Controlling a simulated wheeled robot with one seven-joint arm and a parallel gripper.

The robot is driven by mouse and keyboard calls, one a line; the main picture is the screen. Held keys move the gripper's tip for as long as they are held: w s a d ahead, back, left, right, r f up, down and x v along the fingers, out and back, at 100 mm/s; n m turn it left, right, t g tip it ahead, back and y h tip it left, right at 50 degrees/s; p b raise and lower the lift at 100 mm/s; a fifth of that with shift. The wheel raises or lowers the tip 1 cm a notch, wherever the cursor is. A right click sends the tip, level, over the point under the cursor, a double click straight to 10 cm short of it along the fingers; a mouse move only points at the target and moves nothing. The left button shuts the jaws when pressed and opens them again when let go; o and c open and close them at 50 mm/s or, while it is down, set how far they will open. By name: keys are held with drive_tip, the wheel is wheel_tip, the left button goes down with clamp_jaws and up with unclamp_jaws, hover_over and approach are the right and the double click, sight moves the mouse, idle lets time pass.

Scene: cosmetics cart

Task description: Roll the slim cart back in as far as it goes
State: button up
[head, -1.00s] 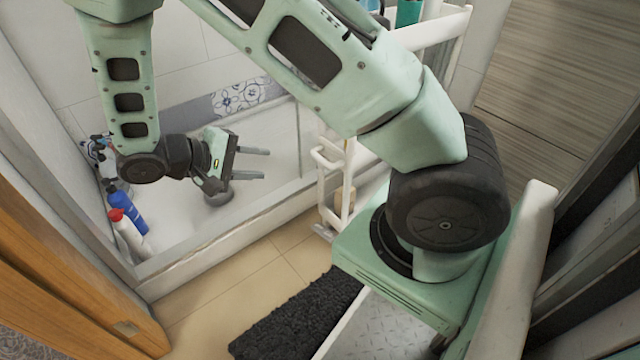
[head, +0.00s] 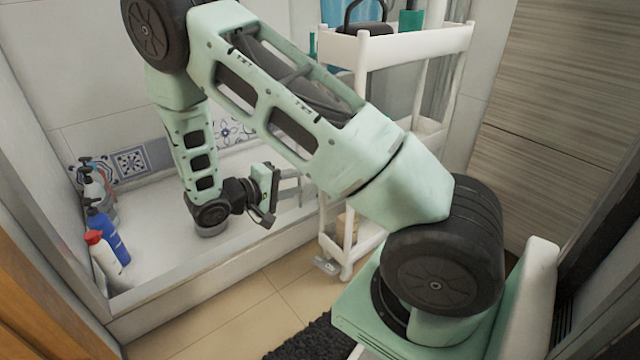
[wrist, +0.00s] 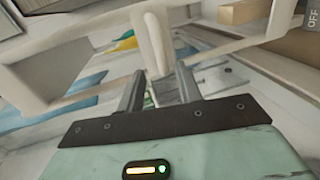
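The slim white cart (head: 420,43) stands upright right of centre in the head view, behind my arm, with bottles and other items on its top tier. My arm hides part of its middle. My gripper (head: 298,186) is left of the cart's near post, its fingers apart and pointing toward it. In the wrist view my gripper (wrist: 160,72) is open and empty, and a white bar of the cart (wrist: 154,42) shows ahead between the fingertips. I cannot tell whether they touch the bar.
A white raised tub or shower ledge (head: 215,275) runs behind my gripper. Several bottles, one blue (head: 107,235), stand on it at the left. A wood-look panel (head: 570,80) is right of the cart. A dark mat (head: 310,338) lies on the tiled floor.

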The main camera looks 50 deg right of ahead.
drive_tip(key=b+x, duration=0.3)
drive_tip(key=x, duration=0.5)
drive_tip(key=shift+d, duration=0.2)
clamp_jaws()
